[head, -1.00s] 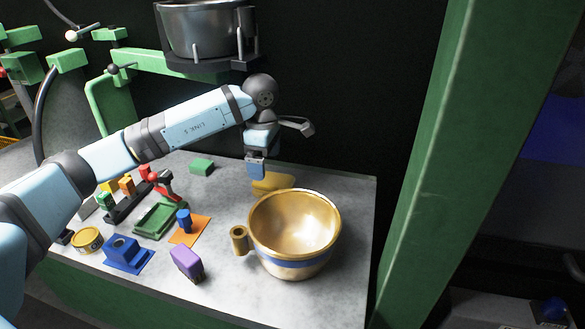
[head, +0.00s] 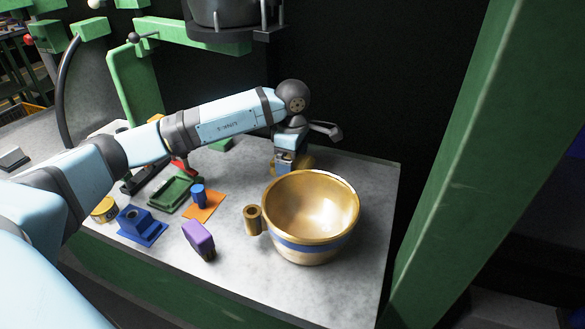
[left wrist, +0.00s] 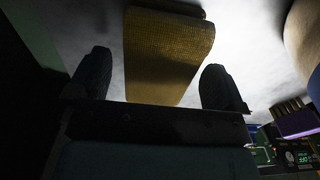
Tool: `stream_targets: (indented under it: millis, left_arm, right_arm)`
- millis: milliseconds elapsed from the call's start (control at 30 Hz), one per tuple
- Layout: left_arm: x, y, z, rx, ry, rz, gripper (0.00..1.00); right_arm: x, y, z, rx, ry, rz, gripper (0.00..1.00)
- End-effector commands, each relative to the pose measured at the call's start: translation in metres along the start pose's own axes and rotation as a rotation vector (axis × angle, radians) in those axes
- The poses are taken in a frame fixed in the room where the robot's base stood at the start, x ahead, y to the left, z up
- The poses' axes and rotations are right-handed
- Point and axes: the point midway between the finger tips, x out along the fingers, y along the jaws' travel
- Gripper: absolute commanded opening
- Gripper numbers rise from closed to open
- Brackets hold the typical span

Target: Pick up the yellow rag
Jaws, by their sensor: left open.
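The yellow rag (head: 305,163) lies on the grey table top behind the gold bowl, partly hidden by my left gripper (head: 284,172). In the left wrist view the yellow rag (left wrist: 165,48) is a folded, woven-textured piece. Its near end reaches into the gap between the two dark fingers of my left gripper (left wrist: 156,82). The fingers stand apart, one on each side of the rag, with visible space between them and the cloth. The left gripper is open and points down at the table. My right gripper is not in view.
A gold bowl (head: 312,208) with a blue band stands just in front of the rag. A green post (head: 465,150) rises at right.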

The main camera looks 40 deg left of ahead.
Motion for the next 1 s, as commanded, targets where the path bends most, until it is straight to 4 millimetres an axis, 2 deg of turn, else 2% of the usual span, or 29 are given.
stream_targets:
  millis: [133, 167, 367, 400, 767, 1000]
  left_arm:
    - [-0.001, 0.000, 0.000, 0.000, 0.000, 0.001, 0.98]
    - [-0.001, 0.000, 0.000, 0.000, 0.000, 0.001, 0.93]
    - [-0.001, 0.000, 0.000, 0.000, 0.000, 0.001, 0.47]
    - [-0.001, 0.000, 0.000, 0.000, 0.000, 0.001, 0.44]
    - [-0.006, 0.001, 0.000, -0.001, -0.001, 0.002, 0.44]
    - [-0.034, 0.001, 0.000, -0.001, -0.001, 0.004, 0.44]
  right_arm:
    - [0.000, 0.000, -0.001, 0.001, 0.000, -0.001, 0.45]
    - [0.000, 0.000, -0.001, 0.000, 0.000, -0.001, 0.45]
    - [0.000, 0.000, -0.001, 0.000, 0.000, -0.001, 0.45]
    - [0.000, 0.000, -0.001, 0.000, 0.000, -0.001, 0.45]
    - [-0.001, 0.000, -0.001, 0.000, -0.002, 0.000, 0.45]
    - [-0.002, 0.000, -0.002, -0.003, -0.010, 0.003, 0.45]
